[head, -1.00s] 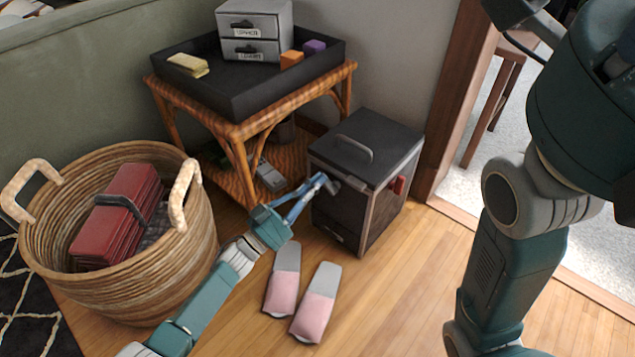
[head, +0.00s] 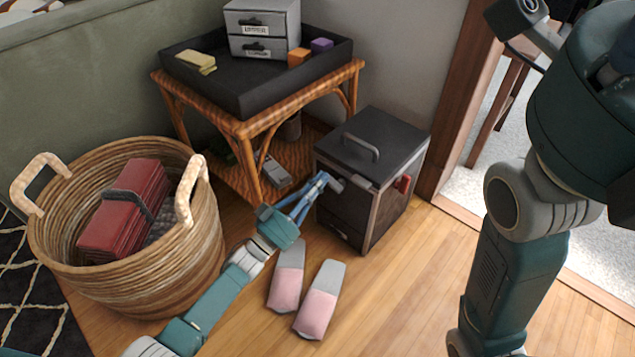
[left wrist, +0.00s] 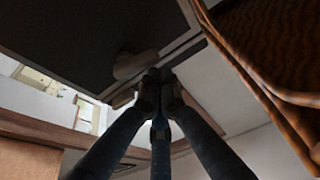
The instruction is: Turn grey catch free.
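The dark box (head: 345,205) stands on the floor, its lid (head: 370,146) down with a handle on top. The grey catch (head: 336,185) is on its left-facing front, just below the lid edge. My left gripper (head: 325,181) reaches it from the lower left. In the left wrist view, the fingertips (left wrist: 160,92) are close together around a small dark grey part under the box's edge, which looks like the catch. The fingers hide much of it, and its exact angle is unclear.
A wicker basket (head: 125,285) holding red items is at left. Pink-and-grey slippers (head: 318,300) lie in front of the box. Open floor and a doorway are at right.

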